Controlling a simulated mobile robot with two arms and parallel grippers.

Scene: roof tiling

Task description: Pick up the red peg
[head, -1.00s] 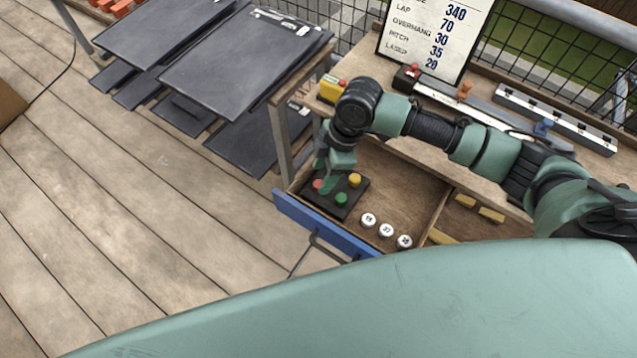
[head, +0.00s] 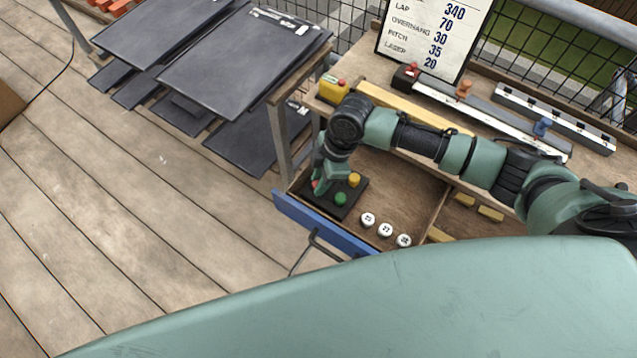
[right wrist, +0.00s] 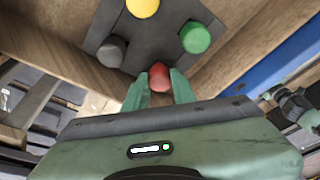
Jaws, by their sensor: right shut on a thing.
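The red peg (right wrist: 159,76) sits between the two fingers of my right gripper (right wrist: 159,88) in the right wrist view, and the fingers are shut on it. In the head view the right gripper (head: 318,186) reaches down into the open drawer, and only a sliver of red shows beside it. The peg is at the edge of a dark square block (right wrist: 150,45). A yellow peg (right wrist: 143,7), a green peg (right wrist: 195,38) and a dark grey peg (right wrist: 112,50) stand on the same block. I cannot tell whether the red peg is lifted. My left gripper is not in view.
The drawer's blue front (head: 325,222) and wooden walls surround the block. A yellow box with a red button (head: 333,88) stands on the bench above.

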